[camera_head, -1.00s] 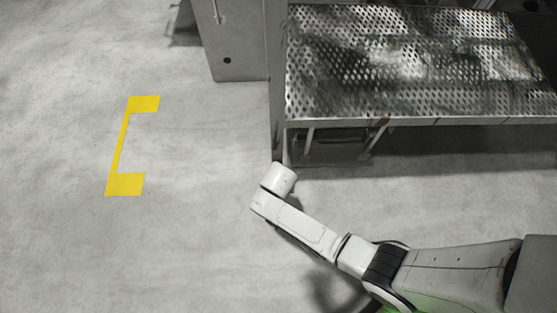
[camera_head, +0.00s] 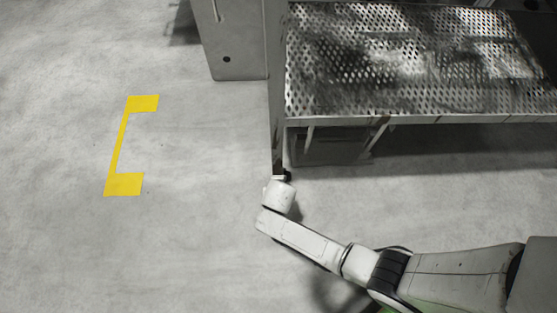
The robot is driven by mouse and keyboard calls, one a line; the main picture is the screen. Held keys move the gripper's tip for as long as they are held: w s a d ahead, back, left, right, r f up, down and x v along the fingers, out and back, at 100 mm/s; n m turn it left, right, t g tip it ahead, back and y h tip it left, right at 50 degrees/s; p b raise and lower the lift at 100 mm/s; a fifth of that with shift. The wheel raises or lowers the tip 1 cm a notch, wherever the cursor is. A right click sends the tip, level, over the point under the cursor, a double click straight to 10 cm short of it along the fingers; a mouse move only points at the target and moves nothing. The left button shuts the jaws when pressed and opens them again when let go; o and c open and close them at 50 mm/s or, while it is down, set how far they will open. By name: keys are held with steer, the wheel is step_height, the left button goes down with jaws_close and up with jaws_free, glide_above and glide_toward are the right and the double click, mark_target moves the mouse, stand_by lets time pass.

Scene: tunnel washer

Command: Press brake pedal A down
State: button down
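My arm reaches in from the lower right, and its end (camera_head: 280,193) is beside the foot of the metal platform's front left leg (camera_head: 276,130). A small dark part of my gripper (camera_head: 283,176) shows just past the white wrist, at the leg's foot. Its fingers cannot be made out, so I cannot tell whether it is open or shut or whether it touches the leg. No brake pedal can be clearly identified. The dark space under the platform (camera_head: 335,145) holds a boxy shape and slanted struts.
The platform's perforated metal top (camera_head: 400,70) overhangs to the upper right. A grey machine panel (camera_head: 235,45) stands at the top, left of the leg. Yellow floor marking (camera_head: 123,184) lies on the left. The concrete floor (camera_head: 190,240) is clear on the left and in front.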

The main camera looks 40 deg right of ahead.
steer(key=shift+s+f, duration=0.1)
steer(key=shift+f, duration=0.3)
steer(key=shift+a, duration=0.1)
stand_by(0.3)
